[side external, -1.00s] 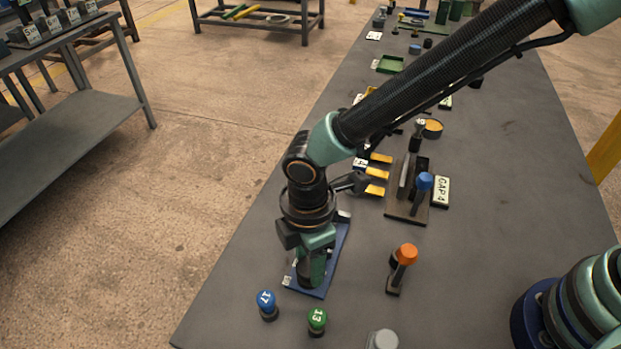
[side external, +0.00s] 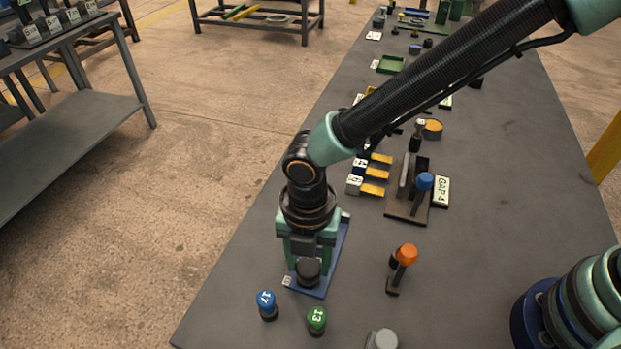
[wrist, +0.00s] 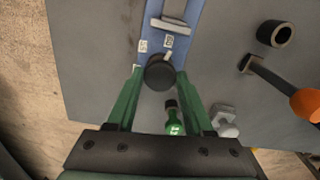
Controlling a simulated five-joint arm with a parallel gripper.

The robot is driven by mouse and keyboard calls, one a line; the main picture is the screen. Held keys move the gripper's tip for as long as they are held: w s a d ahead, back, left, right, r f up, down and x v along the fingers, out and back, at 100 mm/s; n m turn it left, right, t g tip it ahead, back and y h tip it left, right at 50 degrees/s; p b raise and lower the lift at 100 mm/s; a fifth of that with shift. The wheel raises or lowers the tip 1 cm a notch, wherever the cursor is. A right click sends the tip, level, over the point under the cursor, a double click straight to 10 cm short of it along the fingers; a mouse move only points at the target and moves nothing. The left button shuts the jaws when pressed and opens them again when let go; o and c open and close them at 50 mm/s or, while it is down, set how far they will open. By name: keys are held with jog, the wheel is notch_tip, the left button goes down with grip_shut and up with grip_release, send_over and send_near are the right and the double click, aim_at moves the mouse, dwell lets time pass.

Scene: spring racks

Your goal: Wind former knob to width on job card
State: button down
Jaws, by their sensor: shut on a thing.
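The former is a blue base (side external: 334,258) near the table's left edge, with a dark round knob (side external: 308,271) at its near end. In the wrist view the knob (wrist: 159,74) has a pale pointer mark by its upper right edge. A pale bar (wrist: 170,25) crosses the base further up. My gripper (wrist: 160,76) points down, with its green fingers shut on either side of the knob. A white card (side external: 441,191) reading GAP 4 stands by another fixture.
Blue knob-topped piece 17 (side external: 267,304) and green piece 13 (side external: 317,319) stand close in front of the former. An orange-topped lever (side external: 405,256) stands to the right. A blue-handled fixture (side external: 420,189) and yellow-tabbed blocks (side external: 372,173) lie beyond.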

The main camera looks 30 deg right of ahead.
aim_at(308, 267)
jog(key=shift+n, duration=0.7)
jog(key=shift+c, duration=1.4)
grip_release()
notch_tip(308, 267, up, 12)
